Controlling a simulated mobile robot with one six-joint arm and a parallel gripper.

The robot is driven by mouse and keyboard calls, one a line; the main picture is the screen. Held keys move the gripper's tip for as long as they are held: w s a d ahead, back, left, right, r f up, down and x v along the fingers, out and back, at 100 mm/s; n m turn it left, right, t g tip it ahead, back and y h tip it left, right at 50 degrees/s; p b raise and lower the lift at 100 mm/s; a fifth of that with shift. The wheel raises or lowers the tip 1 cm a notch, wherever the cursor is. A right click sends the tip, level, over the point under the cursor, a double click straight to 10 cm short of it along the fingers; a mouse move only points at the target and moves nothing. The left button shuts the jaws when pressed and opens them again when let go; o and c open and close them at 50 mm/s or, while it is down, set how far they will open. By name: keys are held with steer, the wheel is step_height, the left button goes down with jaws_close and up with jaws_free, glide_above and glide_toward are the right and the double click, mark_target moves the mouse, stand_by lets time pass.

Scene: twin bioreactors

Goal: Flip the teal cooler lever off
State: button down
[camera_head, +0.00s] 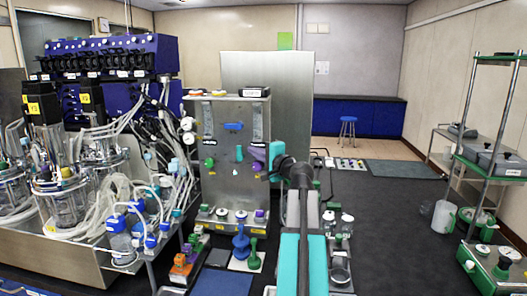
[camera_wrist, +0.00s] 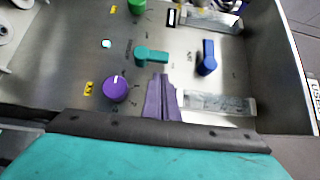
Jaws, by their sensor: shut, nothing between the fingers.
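The teal cooler lever (camera_head: 239,153) stands upright in the middle of the metal panel in the head view. In the wrist view the teal lever (camera_wrist: 152,55) lies nearly level in the picture, its wider end at left and its handle pointing right. My gripper (camera_wrist: 162,80) is shut and empty, its purple-grey fingertips just below the handle in that view. I cannot tell whether they touch it. In the head view my gripper (camera_head: 250,153) is to the right of the lever, close to the panel.
The panel also carries a blue lever (camera_wrist: 207,58), a purple knob (camera_wrist: 116,88) and a green knob (camera_head: 210,162). Bottles and knobs stand below the panel. A bioreactor bench (camera_head: 80,263) with tubing is at left.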

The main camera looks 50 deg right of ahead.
steer(key=shift+w+a, duration=0.55)
steer(key=shift+w, duration=0.35)
steer(key=shift+s+d+r+p, duration=0.15)
steer(key=shift+s+d+p, duration=0.05)
steer(key=shift+p, duration=0.3)
